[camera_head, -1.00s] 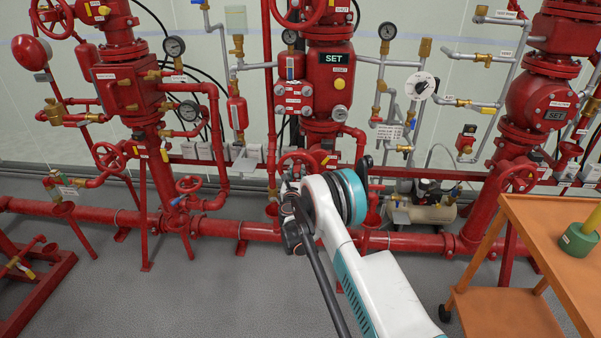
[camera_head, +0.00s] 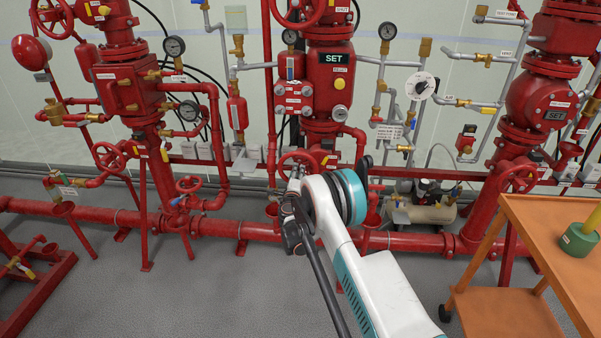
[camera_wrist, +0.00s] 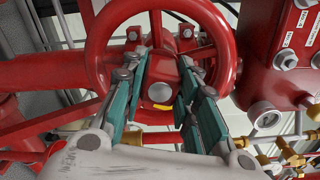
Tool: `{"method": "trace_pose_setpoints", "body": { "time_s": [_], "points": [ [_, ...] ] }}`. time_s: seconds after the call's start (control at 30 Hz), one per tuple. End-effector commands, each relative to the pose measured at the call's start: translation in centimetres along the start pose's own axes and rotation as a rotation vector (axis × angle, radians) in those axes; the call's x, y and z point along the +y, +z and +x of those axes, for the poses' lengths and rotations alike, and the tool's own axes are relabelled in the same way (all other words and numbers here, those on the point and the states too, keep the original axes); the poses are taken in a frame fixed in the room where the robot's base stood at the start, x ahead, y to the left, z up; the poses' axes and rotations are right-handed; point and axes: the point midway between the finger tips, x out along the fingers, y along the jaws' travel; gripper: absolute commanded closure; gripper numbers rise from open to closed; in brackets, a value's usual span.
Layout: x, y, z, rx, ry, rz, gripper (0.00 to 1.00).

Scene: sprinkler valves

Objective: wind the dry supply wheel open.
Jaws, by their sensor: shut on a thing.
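A red handwheel (camera_wrist: 97,45) fills the upper middle of the wrist view, with a rounded hub inside its rim. My gripper (camera_wrist: 168,50) has its two teal-and-grey fingers reaching into the wheel, one on each side of the hub, and is shut on the wheel. The exact contact is partly hidden by the fingers. In the head view the red wheel (camera_head: 297,157) at the foot of the middle riser shows just behind my wrist. My fingers are mostly hidden there. I cannot read a dry supply label on it.
A red riser with a SET panel (camera_head: 334,58) stands above the wheel. A red floor pipe (camera_head: 100,216) runs across. An orange cart (camera_head: 540,225) with a green-based object (camera_head: 579,240) stands at the right. Grey floor is clear in front.

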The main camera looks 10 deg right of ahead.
Motion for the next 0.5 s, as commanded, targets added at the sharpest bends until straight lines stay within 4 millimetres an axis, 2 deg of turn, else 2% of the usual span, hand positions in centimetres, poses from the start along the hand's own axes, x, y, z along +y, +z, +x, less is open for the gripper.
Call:
{"method": "trace_pose_setpoints", "body": {
  "time_s": [0.13,0.17,0.2,0.23,0.5],
  "points": [
    [0.08,-0.06,-0.04,0.001,0.0,0.002,1.0],
    [0.08,-0.06,-0.04,0.001,0.0,0.002,0.65],
    [0.08,-0.06,-0.04,0.001,0.0,0.003,0.56],
    [0.07,-0.06,-0.03,0.001,0.0,0.003,0.53],
    [0.03,-0.04,-0.02,0.001,0.0,0.003,0.53]
  ]
}}
